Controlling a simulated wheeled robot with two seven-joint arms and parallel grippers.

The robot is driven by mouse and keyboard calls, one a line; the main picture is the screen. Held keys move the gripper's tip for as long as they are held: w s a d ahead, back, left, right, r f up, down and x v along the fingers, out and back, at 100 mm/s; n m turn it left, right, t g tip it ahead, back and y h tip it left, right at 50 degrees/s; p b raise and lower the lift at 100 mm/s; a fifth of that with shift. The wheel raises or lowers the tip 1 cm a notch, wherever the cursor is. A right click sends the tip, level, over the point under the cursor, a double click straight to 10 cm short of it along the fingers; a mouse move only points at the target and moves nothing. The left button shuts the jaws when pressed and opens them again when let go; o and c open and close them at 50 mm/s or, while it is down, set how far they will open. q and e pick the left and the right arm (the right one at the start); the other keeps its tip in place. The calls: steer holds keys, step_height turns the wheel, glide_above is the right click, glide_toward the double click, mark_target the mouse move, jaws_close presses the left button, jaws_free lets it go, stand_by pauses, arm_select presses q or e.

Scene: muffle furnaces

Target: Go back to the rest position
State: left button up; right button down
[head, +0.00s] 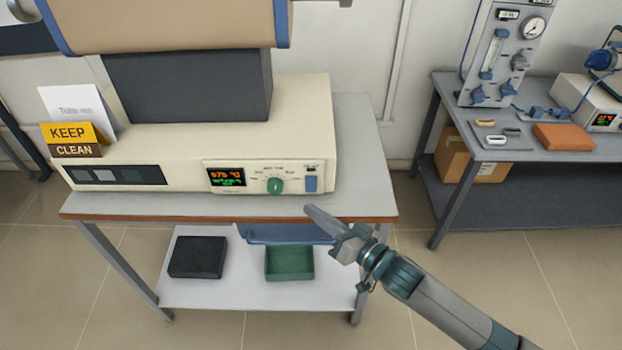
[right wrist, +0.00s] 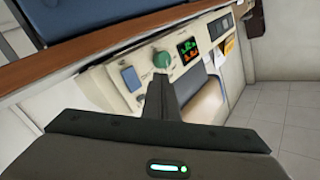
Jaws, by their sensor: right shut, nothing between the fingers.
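My right gripper (head: 318,222) is shut and empty in the head view. It is in front of the furnace table's front edge, below and right of the control panel. In the right wrist view its closed fingers (right wrist: 160,88) point toward the panel and overlap the area just below the green knob. The cream muffle furnace (head: 180,150) stands on the table (head: 360,150). Its panel has a lit display (head: 226,177), a green knob (head: 275,186) and a blue switch (head: 311,184). I cannot tell whether the fingers touch anything. My left gripper is not in view.
The lower shelf (head: 220,290) holds a black block (head: 198,257) and a green tray (head: 289,262). A yellow KEEP CLEAN sign (head: 72,135) stands at the furnace's left. A second bench (head: 560,150) with a gauge panel is at right. Floor (head: 500,290) is clear between and in front.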

steer(key=shift+s, duration=0.1)
stand_by(0.5)
steer(key=s+d+f+m+g+h, duration=0.2)
steer(key=s+d+f+h, duration=0.7)
steer(key=s+d, duration=0.2)
steer(key=s+d+f+g+h, duration=0.1)
steer(key=s+d+f+g, duration=0.15)
steer(key=s, duration=0.45)
steer(key=s+d+f+n+g+h, duration=0.1)
steer(key=s+d+g, duration=0.1)
steer(key=s+d, duration=0.35)
steer(key=s+d+f+g+h, duration=0.1)
steer(key=s+d+f+g, duration=0.15)
steer(key=s, duration=0.55)
step_height(320, 180, down, 29)
steer(key=s+g+b, duration=0.1)
steer(key=b, duration=0.1)
steer(key=s+d+f+g+b, duration=0.1)
steer(key=s+d+f, duration=0.1)
steer(key=s+f, duration=1.6)
steer(key=shift+d+f+n, duration=0.4)
steer(key=shift+f, duration=0.3)
